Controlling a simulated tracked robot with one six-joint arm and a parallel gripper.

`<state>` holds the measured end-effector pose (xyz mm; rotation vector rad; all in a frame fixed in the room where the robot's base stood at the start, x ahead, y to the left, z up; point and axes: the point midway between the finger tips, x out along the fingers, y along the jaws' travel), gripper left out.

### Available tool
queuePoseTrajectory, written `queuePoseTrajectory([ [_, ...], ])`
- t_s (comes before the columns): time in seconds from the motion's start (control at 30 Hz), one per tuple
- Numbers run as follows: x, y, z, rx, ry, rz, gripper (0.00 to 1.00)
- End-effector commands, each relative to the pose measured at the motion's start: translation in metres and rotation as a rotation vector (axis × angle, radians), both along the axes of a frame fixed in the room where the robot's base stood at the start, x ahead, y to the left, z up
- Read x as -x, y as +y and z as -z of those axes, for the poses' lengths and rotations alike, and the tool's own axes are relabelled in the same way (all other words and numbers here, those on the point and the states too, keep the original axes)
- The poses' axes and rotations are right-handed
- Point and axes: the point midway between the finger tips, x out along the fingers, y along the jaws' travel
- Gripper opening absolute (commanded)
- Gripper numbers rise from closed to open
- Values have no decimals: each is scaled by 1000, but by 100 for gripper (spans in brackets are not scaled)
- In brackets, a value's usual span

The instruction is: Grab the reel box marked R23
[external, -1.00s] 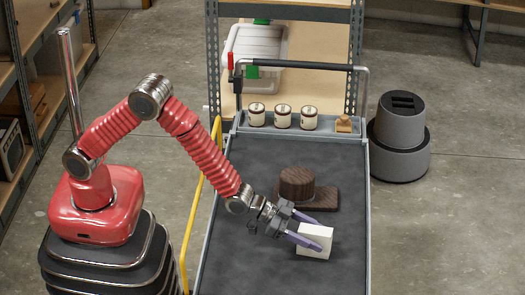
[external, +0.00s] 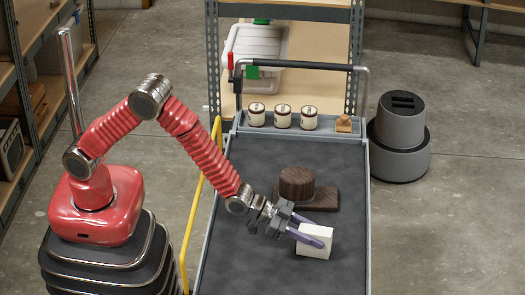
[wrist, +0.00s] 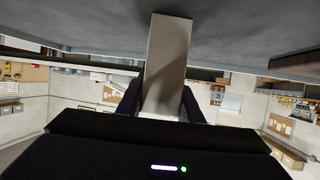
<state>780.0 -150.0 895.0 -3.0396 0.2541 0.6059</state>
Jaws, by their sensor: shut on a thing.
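A white box (external: 316,240) stands on the dark cart top, towards its right front. No marking can be read on it, so I cannot tell whether it is R23. My gripper (external: 306,238) is shut on this box, with its purple fingers along the box's sides. In the wrist view the box (wrist: 167,65) sits between the two dark fingers, its pale face towards the camera. The box touches or nearly touches the cart surface.
A dark round wooden block (external: 297,183) on a flat wooden base (external: 325,199) stands just behind the box. Several white canisters (external: 283,117) and a small wooden block (external: 344,124) line the cart's back ledge. The cart top (external: 250,230) is clear to the left.

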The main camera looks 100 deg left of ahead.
Motion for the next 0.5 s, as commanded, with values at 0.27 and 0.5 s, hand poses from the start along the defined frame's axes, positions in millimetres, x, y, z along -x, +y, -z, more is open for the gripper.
queuePoseTrajectory([
  [0.27, 0, 0, -1, 0, -2, 0, 4],
  [0.5, -1, 0, -19, 1, -4, 0, 4],
])
